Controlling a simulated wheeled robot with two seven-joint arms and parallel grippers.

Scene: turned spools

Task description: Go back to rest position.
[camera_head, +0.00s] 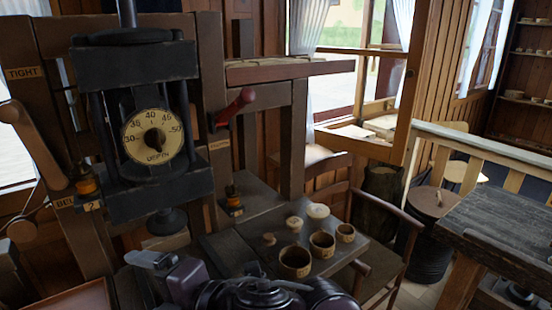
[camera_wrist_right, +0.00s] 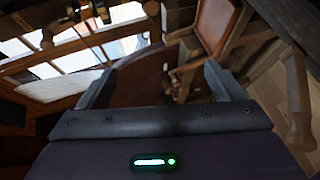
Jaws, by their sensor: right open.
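My right gripper shows in the right wrist view (camera_wrist_right: 160,85). Its two dark fingers stand wide apart with nothing between them; behind the gap is a brown rounded surface, out of reach as far as I can see. In the head view my dark folded arm parts fill the bottom middle, in front of the bench. I cannot make out my left gripper's fingers there. A dark press with a round cream dial (camera_head: 153,136) stands behind them at the left, its needle hard to read.
Several small round cups (camera_head: 295,261) stand on a dark board at the middle, close behind my arms. A red-handled lever (camera_head: 235,106) sticks out beside the press. A wooden chair (camera_head: 385,230) and a dark table (camera_head: 500,225) stand at the right.

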